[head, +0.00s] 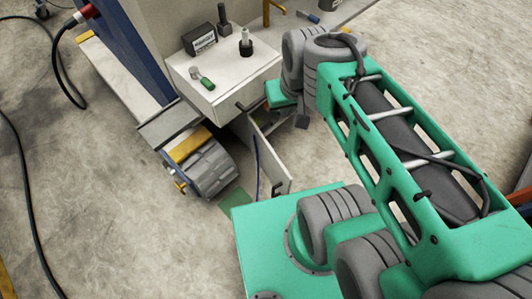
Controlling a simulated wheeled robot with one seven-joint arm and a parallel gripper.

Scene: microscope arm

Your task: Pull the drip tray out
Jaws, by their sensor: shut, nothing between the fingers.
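No part stands out clearly as the drip tray. A white box-shaped unit (226,98) juts from the machine, with small items on its top. A dark bar handle (249,105) is on its front near the right corner. Below it a thin pale panel (272,157) stands out at an angle, with a small dark handle at its lower end. My gripper (302,121) is just right of the white unit's front corner, below my green and grey wrist. It is small and dark here, shut and empty. I see no clear contact with either handle.
A grey motor-like cylinder (212,168) with a yellow part (190,145) sits left of the panel, near a grey ledge (170,123). Black cables cross the left floor.

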